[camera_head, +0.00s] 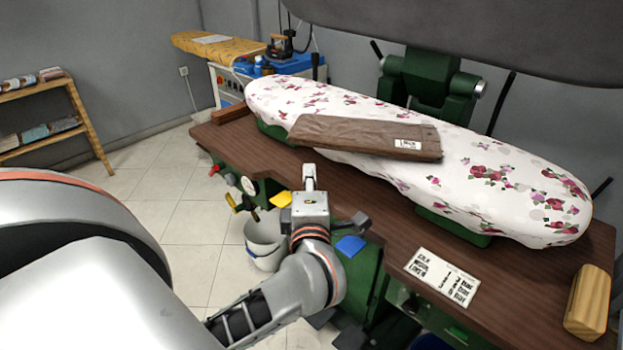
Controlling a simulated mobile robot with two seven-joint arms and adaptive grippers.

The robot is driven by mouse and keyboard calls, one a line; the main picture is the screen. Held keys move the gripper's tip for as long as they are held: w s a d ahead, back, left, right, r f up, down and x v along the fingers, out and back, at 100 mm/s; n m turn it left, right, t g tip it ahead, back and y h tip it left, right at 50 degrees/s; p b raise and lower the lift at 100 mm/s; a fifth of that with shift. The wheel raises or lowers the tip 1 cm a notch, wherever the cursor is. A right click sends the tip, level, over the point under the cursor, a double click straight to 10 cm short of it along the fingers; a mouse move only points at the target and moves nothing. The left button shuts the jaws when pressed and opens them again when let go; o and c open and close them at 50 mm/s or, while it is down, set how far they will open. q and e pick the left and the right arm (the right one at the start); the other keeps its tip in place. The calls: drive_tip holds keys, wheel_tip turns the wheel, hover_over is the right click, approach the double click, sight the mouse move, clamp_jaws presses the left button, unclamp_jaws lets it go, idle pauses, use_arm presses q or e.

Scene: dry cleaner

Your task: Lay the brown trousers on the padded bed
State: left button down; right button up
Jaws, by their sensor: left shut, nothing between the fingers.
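The brown trousers (352,135) lie folded on the padded bed (480,183), which has a white cover with pink and red flowers. They rest across the bed's left and middle part, with a white label near their right end. My left gripper (309,172) is shut and empty. It is in front of the trousers, near the front edge of the table, and appears apart from them. My right gripper is not in view.
A card with printed words (442,277) and a wooden block (588,303) lie on the brown table (520,290). A bucket (264,240) stands on the floor below. The dark upper press (480,35) hangs above the bed. A wooden shelf (90,122) stands at left.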

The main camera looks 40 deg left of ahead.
sight(320, 144)
use_arm(q)
drive_tip(key=w+a, duration=0.1)
drive_tip(key=w, duration=0.1)
drive_tip(key=w+a, duration=0.1)
drive_tip(key=w, duration=0.2)
drive_tip(key=w+a, duration=0.1)
drive_tip(key=w, duration=0.1)
drive_tip(key=shift+w+a+b, duration=0.3)
drive_tip(key=shift+a+b, duration=0.05)
drive_tip(key=shift+b, duration=0.05)
drive_tip(key=shift+w, duration=0.45)
